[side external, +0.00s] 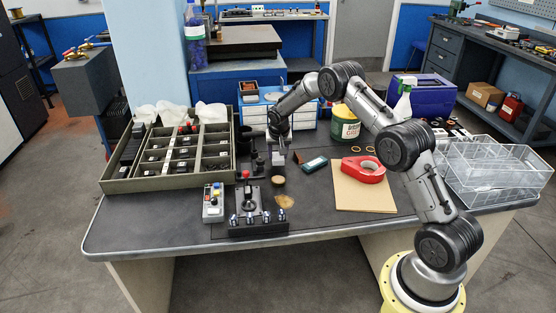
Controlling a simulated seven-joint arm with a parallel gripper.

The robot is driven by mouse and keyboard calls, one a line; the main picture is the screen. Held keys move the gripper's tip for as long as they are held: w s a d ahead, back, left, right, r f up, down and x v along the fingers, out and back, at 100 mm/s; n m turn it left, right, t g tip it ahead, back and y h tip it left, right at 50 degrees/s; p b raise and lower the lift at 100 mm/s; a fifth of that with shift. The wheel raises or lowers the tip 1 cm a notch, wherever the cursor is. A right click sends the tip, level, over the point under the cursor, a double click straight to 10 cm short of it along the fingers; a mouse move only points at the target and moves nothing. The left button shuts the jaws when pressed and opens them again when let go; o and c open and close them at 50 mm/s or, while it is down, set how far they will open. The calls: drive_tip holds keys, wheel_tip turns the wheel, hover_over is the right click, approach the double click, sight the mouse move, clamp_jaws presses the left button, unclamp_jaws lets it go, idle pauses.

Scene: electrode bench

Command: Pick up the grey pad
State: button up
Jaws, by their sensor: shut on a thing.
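My gripper (280,146) points down over the middle of the dark bench, left of the green tin. It is shut on a small light grey block, which looks like the grey pad (278,159). The pad shows just below the fingertips, above a small round brown piece (278,180). Whether the pad touches anything beneath it is too small to tell. The fingers are small and partly merge with the dark items behind them.
A compartment tray (118,186) stands at left. A black fixture with several knobs (258,228) and a button box (213,203) are in front. A red tape dispenser (364,169) lies on a tan board (362,198) at right, near clear acrylic trays (492,185). The front edge is clear.

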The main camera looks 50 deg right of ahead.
drive_tip(key=s+a+r, duration=0.6)
drive_tip(key=s+r, duration=0.4)
drive_tip(key=s, duration=0.2)
drive_tip(key=shift+s, duration=0.35)
drive_tip(key=shift+r, duration=0.1)
